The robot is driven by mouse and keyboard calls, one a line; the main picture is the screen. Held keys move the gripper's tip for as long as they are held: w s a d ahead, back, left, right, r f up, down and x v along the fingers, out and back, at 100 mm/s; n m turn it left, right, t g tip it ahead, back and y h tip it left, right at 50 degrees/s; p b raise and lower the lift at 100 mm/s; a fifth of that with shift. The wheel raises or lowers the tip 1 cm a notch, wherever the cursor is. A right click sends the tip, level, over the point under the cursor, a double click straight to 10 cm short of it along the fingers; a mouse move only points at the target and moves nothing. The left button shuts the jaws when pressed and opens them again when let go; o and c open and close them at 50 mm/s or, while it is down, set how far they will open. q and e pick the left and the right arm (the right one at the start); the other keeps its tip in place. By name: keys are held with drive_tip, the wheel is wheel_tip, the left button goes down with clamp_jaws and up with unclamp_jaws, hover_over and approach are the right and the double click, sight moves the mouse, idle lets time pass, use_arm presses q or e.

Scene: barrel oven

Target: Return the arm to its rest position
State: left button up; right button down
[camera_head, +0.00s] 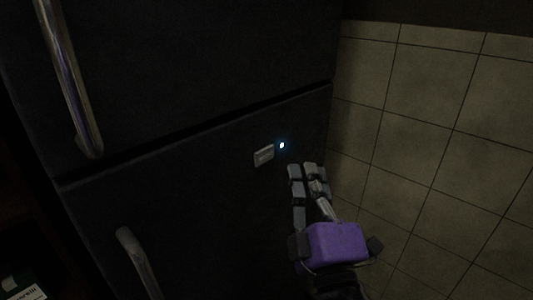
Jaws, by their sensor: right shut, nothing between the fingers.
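My right gripper (305,172) has a purple body and grey fingers. It stands in front of the lower right part of a dark, fridge-like cabinet. Its fingers point up the picture and are shut, with nothing held between them. The fingertips lie just below and right of a small light plate (264,156) and a small glowing blue-white light (282,145) on the cabinet front. I cannot tell whether the fingertips touch the surface. My left gripper is not in view.
The dark cabinet (190,205) has an upper and a lower door, with an upper metal handle (70,85) and a lower handle (137,258) at left. A tiled wall (430,130) stands at right. A small labelled object (22,289) shows at bottom left.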

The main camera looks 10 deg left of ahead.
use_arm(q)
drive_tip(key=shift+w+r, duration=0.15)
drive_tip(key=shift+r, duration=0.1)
use_arm(e)
drive_tip(key=shift+s+d, duration=0.45)
drive_tip(key=shift+d, duration=0.15)
drive_tip(key=s+d+f+m+g+h, duration=0.15)
drive_tip(key=f+m, duration=0.25)
drive_tip(key=f, duration=0.5)
drive_tip(key=d+f+m+g, duration=0.3)
drive_tip(key=f, duration=0.7)
drive_tip(key=s+d+f+m+g+h, duration=0.1)
drive_tip(key=d+f+m+g, duration=0.2)
drive_tip(key=f, duration=0.6)
use_arm(q)
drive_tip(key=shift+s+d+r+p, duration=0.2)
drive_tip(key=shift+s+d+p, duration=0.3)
drive_tip(key=shift+p, duration=0.45)
use_arm(e)
drive_tip(key=s+d+f+m+g+h, duration=0.1)
drive_tip(key=s+d+f+m+g, duration=0.2)
drive_tip(key=s+f, duration=0.8)
drive_tip(key=s+d+f+m+g+h, duration=0.1)
drive_tip(key=s+d+f+m+g, duration=0.2)
drive_tip(key=s+f, duration=0.7)
drive_tip(key=s+d, duration=0.2)
drive_tip(key=s, duration=0.1)
drive_tip(key=shift+f+m+h, duration=0.35)
drive_tip(key=shift+m, duration=0.05)
